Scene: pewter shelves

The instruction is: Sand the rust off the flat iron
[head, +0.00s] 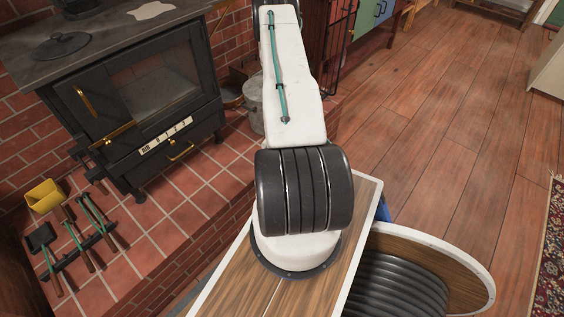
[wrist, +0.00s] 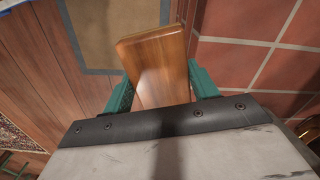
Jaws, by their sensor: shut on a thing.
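My gripper (wrist: 162,88) shows in the wrist view, with a teal finger on each side of a brown wooden block (wrist: 160,62). It is shut on this block and holds it above the floor. The block's underside is hidden, so I cannot tell whether it bears an abrasive. In the head view my arm stretches away toward the back, and its end is hidden behind its own links. I cannot make out the flat iron in either view.
A black stove (head: 140,95) stands on the brick hearth at the left, with a dark round lid (head: 62,45) on top. A grey bucket (head: 254,108) is beside it. Fire tools (head: 75,240) and a yellow container (head: 45,196) are front left.

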